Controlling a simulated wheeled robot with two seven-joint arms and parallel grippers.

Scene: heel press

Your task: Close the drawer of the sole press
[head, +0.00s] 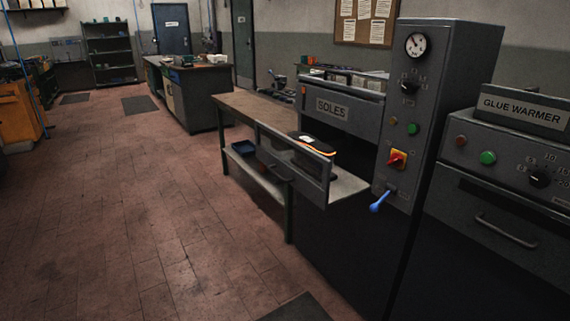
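The sole press (350,245) is a dark grey machine at the right of the head view, with a label reading SOLES (332,108). Its drawer (348,188) stands open, pulled out toward the left. The drawer's front panel (308,180) is upright and has a bar handle (279,174) on its outer face. A dark shoe sole with an orange edge (318,146) shows just behind the panel's top edge; the panel hides part of what is below it. Neither of my grippers is in view.
A control column (440,110) with gauge, knobs and a blue lever (380,201) rises right of the drawer. The glue warmer (500,215) stands further right. A wooden bench (240,105) runs behind the drawer front. The tiled floor (150,200) at left is clear.

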